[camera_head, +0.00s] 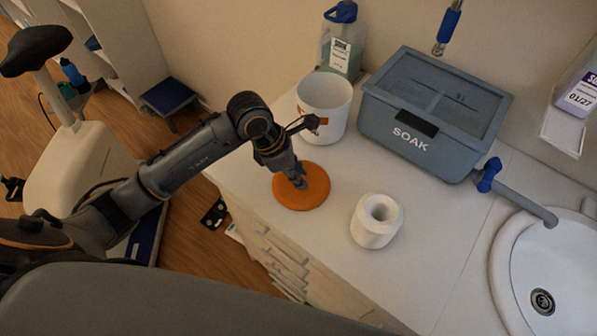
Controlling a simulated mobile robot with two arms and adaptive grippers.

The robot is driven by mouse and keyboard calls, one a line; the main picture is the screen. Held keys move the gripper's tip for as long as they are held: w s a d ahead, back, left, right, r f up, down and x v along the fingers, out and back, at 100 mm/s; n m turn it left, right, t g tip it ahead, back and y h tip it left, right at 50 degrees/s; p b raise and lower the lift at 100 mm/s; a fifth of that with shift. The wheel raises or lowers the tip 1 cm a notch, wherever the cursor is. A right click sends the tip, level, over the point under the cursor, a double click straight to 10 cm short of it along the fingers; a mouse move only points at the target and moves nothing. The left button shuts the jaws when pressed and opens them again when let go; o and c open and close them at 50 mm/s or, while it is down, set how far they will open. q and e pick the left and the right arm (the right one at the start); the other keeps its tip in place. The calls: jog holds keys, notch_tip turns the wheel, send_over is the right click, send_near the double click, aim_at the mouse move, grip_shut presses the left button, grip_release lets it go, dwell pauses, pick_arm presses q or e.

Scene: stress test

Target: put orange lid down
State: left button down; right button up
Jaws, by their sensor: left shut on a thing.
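The orange lid (290,194) is a round flat disc at the left part of the white counter. My left gripper (299,182) comes down on it from above and is shut on its middle, where the fingers hide part of it. The lid looks flat and level, at or very near the counter surface; I cannot tell whether it touches. My right gripper is not in view.
A white canister (325,108) stands just behind the lid, and a white roll (377,220) stands to its right. A blue-grey SOAK box (431,127), a bottle (341,52) and a sink (557,265) are farther off. Clear counter (330,222) lies between lid and roll.

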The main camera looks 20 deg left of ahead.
pick_arm(q)
jog(key=c, duration=1.6)
grip_release()
jog(key=shift+f, duration=0.15)
jog(key=shift+c, duration=0.2)
jog(key=o, duration=0.3)
jog(key=shift+o, duration=0.7)
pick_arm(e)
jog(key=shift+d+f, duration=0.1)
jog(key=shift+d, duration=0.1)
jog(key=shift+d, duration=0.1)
pick_arm(q)
jog(key=shift+r, duration=0.3)
jog(key=b+v, duration=0.1)
jog(key=v, duration=1)
jog(key=shift+r+b, duration=0.3)
jog(key=shift+r, duration=0.1)
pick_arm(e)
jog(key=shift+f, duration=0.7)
pick_arm(q)
jog(key=shift+a, duration=0.1)
